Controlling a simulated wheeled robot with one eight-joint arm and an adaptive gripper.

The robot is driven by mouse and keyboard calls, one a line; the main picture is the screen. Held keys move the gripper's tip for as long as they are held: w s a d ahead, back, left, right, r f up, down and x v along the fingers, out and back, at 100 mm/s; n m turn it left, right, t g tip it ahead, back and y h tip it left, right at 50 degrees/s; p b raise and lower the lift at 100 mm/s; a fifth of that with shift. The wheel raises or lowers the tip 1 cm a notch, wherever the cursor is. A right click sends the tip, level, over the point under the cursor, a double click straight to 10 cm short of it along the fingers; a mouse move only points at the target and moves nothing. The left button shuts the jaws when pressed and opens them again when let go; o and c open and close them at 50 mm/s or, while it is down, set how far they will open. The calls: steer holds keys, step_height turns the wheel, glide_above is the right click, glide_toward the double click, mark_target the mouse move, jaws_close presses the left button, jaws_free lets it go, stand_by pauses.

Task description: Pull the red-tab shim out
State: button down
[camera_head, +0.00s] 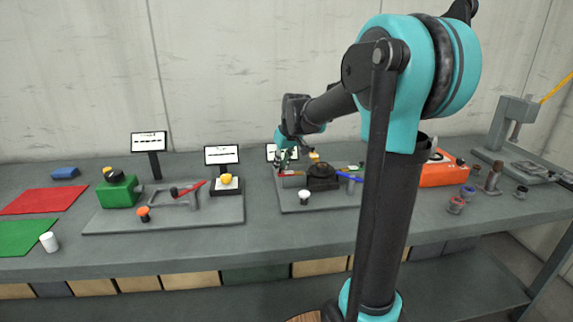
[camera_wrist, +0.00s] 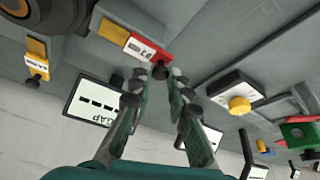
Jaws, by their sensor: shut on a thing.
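The red-tab shim (camera_wrist: 148,48) has a red end with a white label, in the upper middle of the wrist view. A yellow piece (camera_wrist: 113,32) lies in line with it, toward the dark round jack (camera_wrist: 45,14). My gripper (camera_wrist: 161,76) is shut on the dark knob at the red tab's outer end; the fingertips partly hide the knob. In the head view the red tab (camera_head: 292,173) lies left of the jack (camera_head: 322,178), with my gripper (camera_head: 284,163) over its outer end. I cannot tell how far the shim sits in the jack.
A gap display (camera_wrist: 92,102) and a second yellow tab (camera_wrist: 37,62) are near the jack. A blue handle (camera_head: 348,177) sticks out right of it. A white-topped knob (camera_head: 304,196) stands in front. Another fixture plate (camera_head: 215,217) lies to the left.

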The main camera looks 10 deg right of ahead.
steer(key=c, duration=1.4)
jaws_free()
steer(key=shift+a, duration=0.25)
steer(key=shift+r, duration=0.1)
steer(key=v, duration=1.1)
steer(key=shift+s+d+r, duration=0.15)
steer(key=shift+s+r, duration=0.1)
steer(key=shift+r, duration=0.1)
